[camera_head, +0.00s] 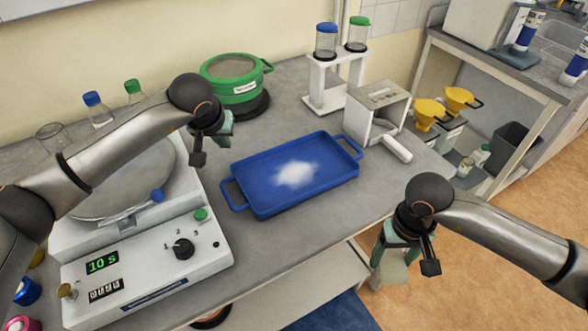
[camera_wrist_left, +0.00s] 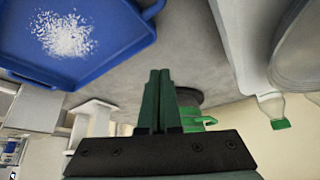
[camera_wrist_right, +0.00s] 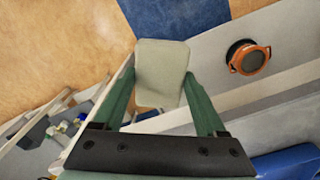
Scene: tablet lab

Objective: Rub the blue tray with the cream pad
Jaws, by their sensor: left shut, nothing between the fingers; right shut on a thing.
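The blue tray (camera_head: 258,191) lies on the grey bench with a patch of white powder (camera_head: 296,173) in its middle. The tray also shows in the left wrist view (camera_wrist_left: 110,57). The cream pad (camera_wrist_right: 161,70) is between the fingers of my right gripper (camera_wrist_right: 165,108), which is shut on it. In the head view the pad (camera_head: 396,268) hangs below that gripper, in front of the bench edge and to the right of the tray. My left gripper (camera_head: 215,143) is shut and empty, above the bench behind the tray's left end; its closed fingers show in the left wrist view (camera_wrist_left: 159,88).
A white machine with a dial (camera_head: 150,265) stands left of the tray. A green pot (camera_head: 236,88), a white stand with jars (camera_head: 335,85) and a white box with a handle (camera_head: 378,112) stand behind. Bare bench (camera_head: 290,232) lies in front of the tray.

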